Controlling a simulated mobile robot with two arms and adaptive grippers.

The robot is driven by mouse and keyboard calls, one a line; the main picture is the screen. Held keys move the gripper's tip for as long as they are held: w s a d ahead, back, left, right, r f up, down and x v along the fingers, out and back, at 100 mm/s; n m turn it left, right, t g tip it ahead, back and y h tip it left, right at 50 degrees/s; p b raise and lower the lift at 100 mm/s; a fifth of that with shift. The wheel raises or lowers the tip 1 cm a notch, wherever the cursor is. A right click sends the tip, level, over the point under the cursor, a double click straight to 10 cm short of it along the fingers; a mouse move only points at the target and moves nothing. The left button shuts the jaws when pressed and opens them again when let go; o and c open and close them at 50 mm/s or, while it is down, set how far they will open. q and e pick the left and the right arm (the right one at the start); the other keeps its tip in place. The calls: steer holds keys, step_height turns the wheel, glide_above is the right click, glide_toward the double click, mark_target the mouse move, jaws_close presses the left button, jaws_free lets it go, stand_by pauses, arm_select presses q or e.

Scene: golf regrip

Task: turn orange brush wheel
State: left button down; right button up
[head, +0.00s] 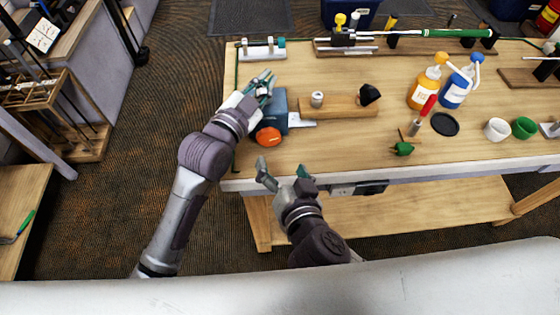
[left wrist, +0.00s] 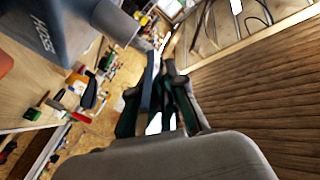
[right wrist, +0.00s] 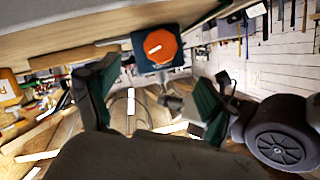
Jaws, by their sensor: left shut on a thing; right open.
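The orange brush wheel (head: 268,137) sits on the near side of a blue-grey machine (head: 272,107) at the bench's left end. In the right wrist view the wheel (right wrist: 160,46) shows as an orange disc with a pale bar across it. My right gripper (head: 284,177) is open and empty, in front of the bench edge; the wheel lies beyond its spread fingers, apart from them. My left gripper (head: 263,86) is shut beside the machine's back left. In the left wrist view its fingers (left wrist: 165,85) are close together; what they grip is hard to make out.
A wooden block (head: 338,106) with a small metal cylinder (head: 317,98) lies right of the machine. Orange (head: 424,90) and blue (head: 456,90) bottles, a red-handled tool (head: 425,112) and cups stand farther right. The bench's front edge (head: 350,176) lies near my right gripper.

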mark_target(268, 140)
step_height(268, 140, down, 3)
steer(key=n+t+h, duration=0.2)
steer(key=h, duration=0.1)
steer(key=shift+a+r+t, duration=0.1)
steer(key=shift+r+t, duration=0.05)
steer(key=shift+t, duration=0.15)
steer(key=w+n, duration=0.1)
steer(key=w, duration=0.2)
steer(key=w+a+n+t, duration=0.1)
steer(key=w, duration=0.2)
steer(key=w+a+f+n, duration=0.1)
steer(key=w, duration=0.3)
steer(key=shift+f, duration=0.1)
steer(key=shift+c, duration=0.4)
